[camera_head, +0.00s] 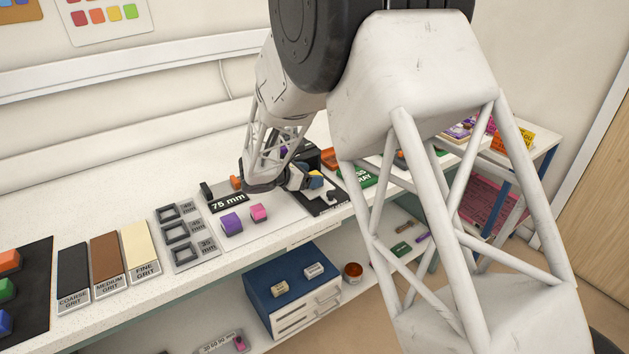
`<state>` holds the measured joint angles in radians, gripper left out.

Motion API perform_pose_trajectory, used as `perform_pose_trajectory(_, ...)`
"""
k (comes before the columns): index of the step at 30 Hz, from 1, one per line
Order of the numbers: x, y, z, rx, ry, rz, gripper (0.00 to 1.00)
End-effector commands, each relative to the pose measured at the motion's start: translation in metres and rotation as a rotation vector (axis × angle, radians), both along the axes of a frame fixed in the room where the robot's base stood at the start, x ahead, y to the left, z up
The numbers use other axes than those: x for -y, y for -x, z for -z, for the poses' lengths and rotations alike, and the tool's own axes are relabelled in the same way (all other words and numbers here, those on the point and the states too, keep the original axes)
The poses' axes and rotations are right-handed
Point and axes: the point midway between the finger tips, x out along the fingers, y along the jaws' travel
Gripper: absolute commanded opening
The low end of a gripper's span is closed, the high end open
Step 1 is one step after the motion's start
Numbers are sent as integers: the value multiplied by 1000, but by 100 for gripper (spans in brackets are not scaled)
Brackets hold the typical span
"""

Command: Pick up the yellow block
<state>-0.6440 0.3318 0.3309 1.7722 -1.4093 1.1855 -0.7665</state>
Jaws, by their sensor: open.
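A small yellow patch, likely the yellow block (316,174), shows beside my gripper, with a blue patch just below it. The gripper partly covers this spot, so the block's full shape is hidden. My gripper (303,180) is low over the right part of the bench, its fingers pointing right towards the yellow patch. It is open. I cannot tell whether the fingers are around the block or only beside it.
Grit strips (106,262) and a grey size gauge (181,235) lie further left. A green box (356,176) stands to the right.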

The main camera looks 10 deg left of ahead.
Motion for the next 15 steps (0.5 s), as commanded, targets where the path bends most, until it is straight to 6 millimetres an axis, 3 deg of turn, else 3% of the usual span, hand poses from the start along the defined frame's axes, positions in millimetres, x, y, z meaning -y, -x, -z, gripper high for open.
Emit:
perform_pose_trajectory(10,0,0,0,0,0,0,72)
perform_pose_trajectory(15,0,0,0,0,0,0,48)
